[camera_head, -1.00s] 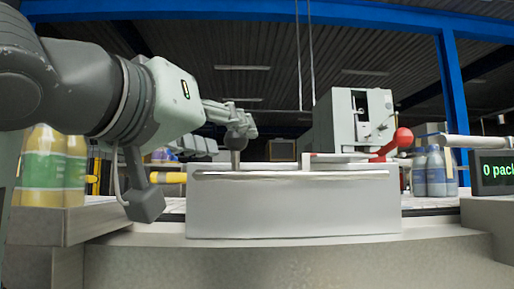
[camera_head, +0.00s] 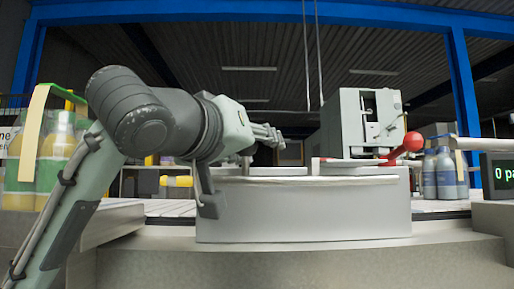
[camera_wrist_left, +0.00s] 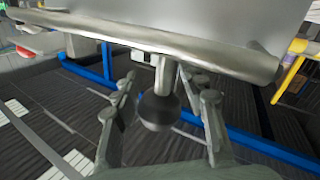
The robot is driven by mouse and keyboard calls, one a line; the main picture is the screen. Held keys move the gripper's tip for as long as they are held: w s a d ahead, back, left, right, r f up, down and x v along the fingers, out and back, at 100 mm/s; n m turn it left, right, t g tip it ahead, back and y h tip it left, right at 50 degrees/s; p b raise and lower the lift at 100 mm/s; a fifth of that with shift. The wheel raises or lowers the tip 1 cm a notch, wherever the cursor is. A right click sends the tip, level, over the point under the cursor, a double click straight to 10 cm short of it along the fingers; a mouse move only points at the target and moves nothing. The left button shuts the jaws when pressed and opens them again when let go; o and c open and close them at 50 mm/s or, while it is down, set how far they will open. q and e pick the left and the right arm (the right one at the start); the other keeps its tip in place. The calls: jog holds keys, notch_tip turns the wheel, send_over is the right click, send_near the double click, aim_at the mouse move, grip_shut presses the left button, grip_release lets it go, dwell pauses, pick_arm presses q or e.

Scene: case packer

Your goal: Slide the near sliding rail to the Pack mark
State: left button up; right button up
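The long metal bar (camera_head: 310,181) runs along the top near edge of the pale housing (camera_head: 300,215); I take it for the near rail, but cannot be sure. A short post (camera_head: 246,163) stands by its left part. In the left wrist view, a dark ball knob (camera_wrist_left: 158,112) on a post shows beside the bar (camera_wrist_left: 150,38). My left gripper (camera_head: 266,134) is over the left part of the housing. In the wrist view its fingers (camera_wrist_left: 164,84) are spread on both sides of the knob, with gaps. No Pack mark is readable. My right gripper is not in view.
A grey machine (camera_head: 362,125) stands behind the housing. A red ball handle (camera_head: 413,141) sticks up at its right. Bottles stand at left (camera_head: 60,150) and right (camera_head: 445,172). A display (camera_head: 498,172) is at the far right. The near ledge (camera_head: 300,262) is clear.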

pick_arm(q)
grip_shut()
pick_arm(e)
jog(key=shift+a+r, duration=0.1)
pick_arm(q)
jog(key=shift+w, duration=0.1)
jog(key=w+p, duration=0.1)
jog(key=w, duration=0.4)
jog(key=shift+s, duration=0.1)
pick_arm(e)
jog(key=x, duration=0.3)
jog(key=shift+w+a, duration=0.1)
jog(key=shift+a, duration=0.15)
pick_arm(q)
jog(key=shift+o, duration=1)
grip_release()
